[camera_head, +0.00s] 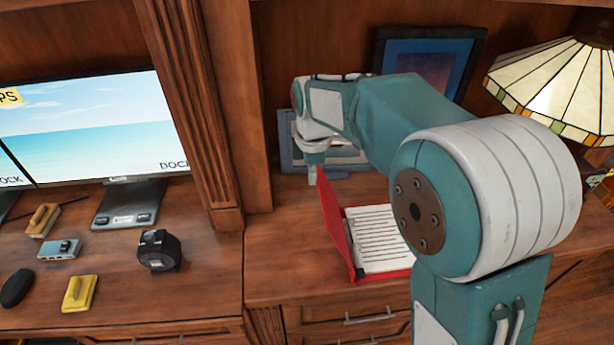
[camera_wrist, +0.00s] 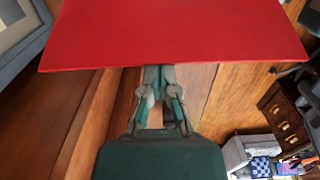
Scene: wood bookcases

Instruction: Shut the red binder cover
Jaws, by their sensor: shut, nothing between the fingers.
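The red binder (camera_head: 383,240) lies open on the wooden desk, with lined white paper on its right half. Its red cover (camera_head: 336,229) stands up steeply on the left side.
A framed picture (camera_head: 426,60) and a grey frame (camera_head: 288,150) stand behind the binder. A stained-glass lamp (camera_head: 555,85) is at the right. A wooden pillar (camera_head: 190,100) separates a monitor (camera_head: 95,125), a black tape dispenser (camera_head: 159,250) and small desk items at the left.

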